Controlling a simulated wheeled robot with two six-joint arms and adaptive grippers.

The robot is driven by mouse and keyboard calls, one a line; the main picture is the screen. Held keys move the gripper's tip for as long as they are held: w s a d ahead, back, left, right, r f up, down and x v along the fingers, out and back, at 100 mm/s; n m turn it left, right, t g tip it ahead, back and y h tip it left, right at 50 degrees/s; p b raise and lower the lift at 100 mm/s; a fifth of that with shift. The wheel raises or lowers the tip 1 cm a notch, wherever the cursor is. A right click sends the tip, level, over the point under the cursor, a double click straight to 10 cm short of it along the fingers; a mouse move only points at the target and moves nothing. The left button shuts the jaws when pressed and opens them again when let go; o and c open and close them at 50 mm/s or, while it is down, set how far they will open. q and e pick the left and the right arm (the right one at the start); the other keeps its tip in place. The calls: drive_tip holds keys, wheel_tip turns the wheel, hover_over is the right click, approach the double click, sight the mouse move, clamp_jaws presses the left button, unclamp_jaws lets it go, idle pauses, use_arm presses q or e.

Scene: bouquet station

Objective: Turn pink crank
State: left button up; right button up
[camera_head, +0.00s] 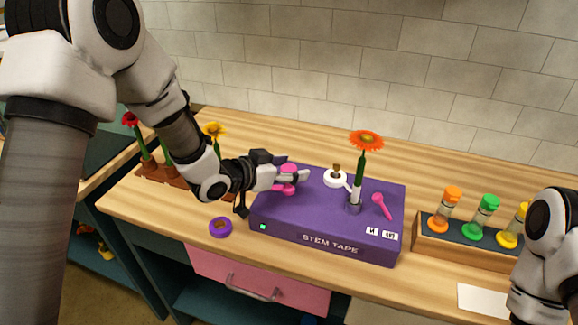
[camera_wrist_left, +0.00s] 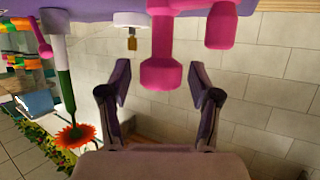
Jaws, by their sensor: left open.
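The purple stem tape box (camera_head: 285,222) sits on the wooden table. The pink crank (camera_head: 288,189) is at the left part of its top, partly hidden by my left gripper (camera_head: 292,170). In the left wrist view, a pink handle with a wide end (camera_wrist_left: 160,73) lies between the open fingers of my left gripper (camera_wrist_left: 163,82), with clear gaps on both sides. A second pink piece (camera_wrist_left: 221,28) shows right of it. A pink lever (camera_head: 382,206) is on the box's right side. My right arm shows at the right edge, its gripper out of frame.
An orange flower (camera_head: 366,140) stands upright in a holder on the box, beside a white ring (camera_head: 335,177). A purple tape roll (camera_head: 220,227) lies left of the box. A rack with coloured bottles (camera_head: 439,232) stands right. Potted flowers are behind my left arm.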

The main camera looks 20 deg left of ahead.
use_arm(q)
drive_tip(key=shift+a, duration=0.1)
drive_tip(key=c, duration=1.1)
drive_tip(key=shift+c, duration=0.2)
drive_tip(key=shift+r+p, duration=0.1)
drive_tip(key=shift+p, duration=0.2)
